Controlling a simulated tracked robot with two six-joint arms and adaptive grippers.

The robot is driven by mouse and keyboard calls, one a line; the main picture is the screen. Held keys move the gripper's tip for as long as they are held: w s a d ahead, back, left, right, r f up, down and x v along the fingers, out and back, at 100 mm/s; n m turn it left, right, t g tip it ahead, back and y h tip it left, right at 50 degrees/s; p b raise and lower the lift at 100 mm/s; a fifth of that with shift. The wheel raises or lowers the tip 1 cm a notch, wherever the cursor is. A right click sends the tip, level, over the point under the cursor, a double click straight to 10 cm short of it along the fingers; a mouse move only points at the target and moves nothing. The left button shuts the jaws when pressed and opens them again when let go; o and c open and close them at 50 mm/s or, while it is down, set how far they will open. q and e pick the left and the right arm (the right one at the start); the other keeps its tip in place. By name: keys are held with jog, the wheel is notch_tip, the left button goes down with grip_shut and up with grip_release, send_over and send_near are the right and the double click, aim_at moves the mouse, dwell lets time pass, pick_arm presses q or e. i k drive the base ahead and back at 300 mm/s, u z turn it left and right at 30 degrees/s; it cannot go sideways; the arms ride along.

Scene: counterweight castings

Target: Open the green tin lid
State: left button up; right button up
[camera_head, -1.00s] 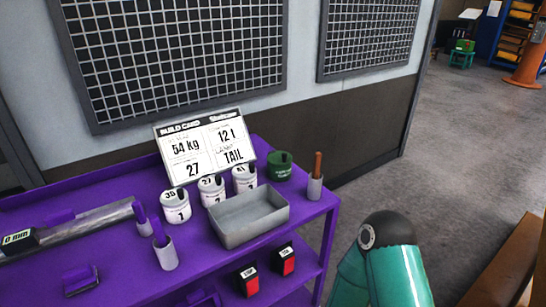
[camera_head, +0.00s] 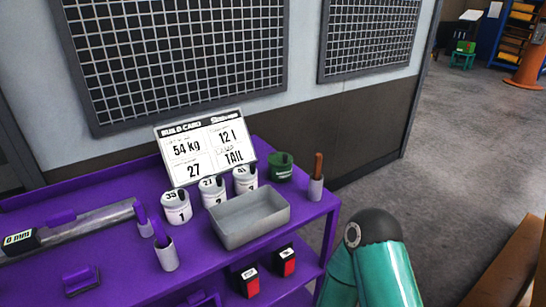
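The green tin (camera_head: 281,167) stands upright on the purple cart near its back right corner, behind the grey tray. A small dark upright piece shows at its top; I cannot tell whether its lid is fully seated. Nothing touches the tin from my side. A teal arm link of mine with a dark joint cap shows at the lower right, apart from the cart. Neither gripper is in view.
Beside the tin stand several white numbered tins (camera_head: 213,191), a grey tray (camera_head: 250,217) and a small cup (camera_head: 316,187) with a brown handle. A build card (camera_head: 205,148) leans behind. Red-and-black blocks (camera_head: 284,261) sit on the lower shelf.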

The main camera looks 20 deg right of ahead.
aim_at(275, 159)
jog(key=z, duration=2.1)
jog(key=i, duration=0.1)
jog(key=u, duration=3.55)
jog(key=k, duration=1.65)
jog(key=z, duration=1.15)
jog(key=i, duration=1.35)
jog(key=z, duration=0.05)
